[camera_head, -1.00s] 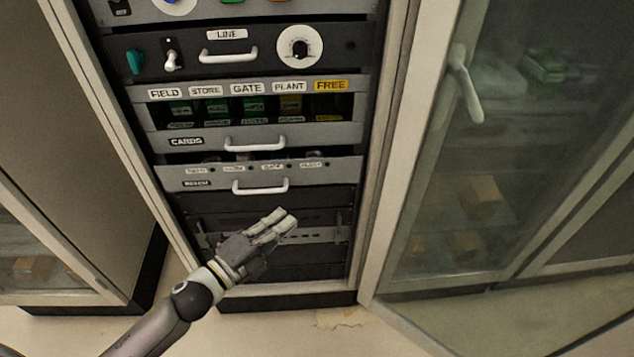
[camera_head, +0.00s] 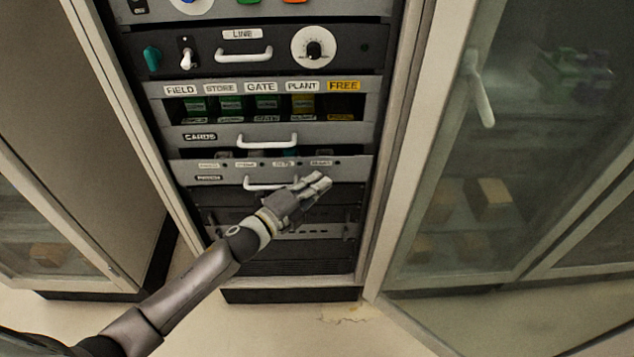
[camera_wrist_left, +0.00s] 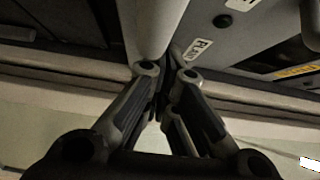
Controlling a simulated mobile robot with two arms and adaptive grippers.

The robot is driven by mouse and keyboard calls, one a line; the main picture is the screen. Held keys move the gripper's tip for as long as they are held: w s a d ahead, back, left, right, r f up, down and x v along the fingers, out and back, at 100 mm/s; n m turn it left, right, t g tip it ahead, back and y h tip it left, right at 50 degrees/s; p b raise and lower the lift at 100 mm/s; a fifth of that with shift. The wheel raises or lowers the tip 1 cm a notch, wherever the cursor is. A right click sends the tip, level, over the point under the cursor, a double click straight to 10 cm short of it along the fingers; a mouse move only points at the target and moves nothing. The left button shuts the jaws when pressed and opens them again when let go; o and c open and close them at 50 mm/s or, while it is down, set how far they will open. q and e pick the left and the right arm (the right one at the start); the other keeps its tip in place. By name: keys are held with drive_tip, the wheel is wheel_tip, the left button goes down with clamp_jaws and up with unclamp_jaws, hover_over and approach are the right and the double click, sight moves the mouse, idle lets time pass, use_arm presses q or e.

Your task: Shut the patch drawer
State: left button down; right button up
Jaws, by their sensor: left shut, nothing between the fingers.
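The patch drawer (camera_head: 345,173) is a grey-fronted drawer low in the rack, with a "PATCH" label at its left, small white labels along its top and a white bar handle (camera_head: 262,184). A gap with some contents shows above its front, so it stands somewhat out. My left gripper (camera_head: 322,182) is shut and empty, in front of the drawer's lower edge, just right of the handle. Contact cannot be told. In the left wrist view its fingers (camera_wrist_left: 163,88) come together below a pale bar and a "PLANT" label on a grey panel (camera_wrist_left: 235,30). My right gripper is not in view.
Above is the cards drawer (camera_head: 345,134) with its white handle, then the line panel (camera_head: 365,45) with a dial and switches. A glass-doored cabinet (camera_head: 540,170) stands at the right, with a pale door handle. Floor shows below the rack.

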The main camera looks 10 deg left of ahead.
use_arm(q)
drive_tip(key=w, duration=0.1)
drive_tip(key=w+a, duration=0.1)
drive_tip(key=w, duration=0.1)
drive_tip(key=shift+w+r+b, duration=0.15)
drive_tip(key=shift+b, duration=0.2)
drive_tip(key=shift+a, duration=0.1)
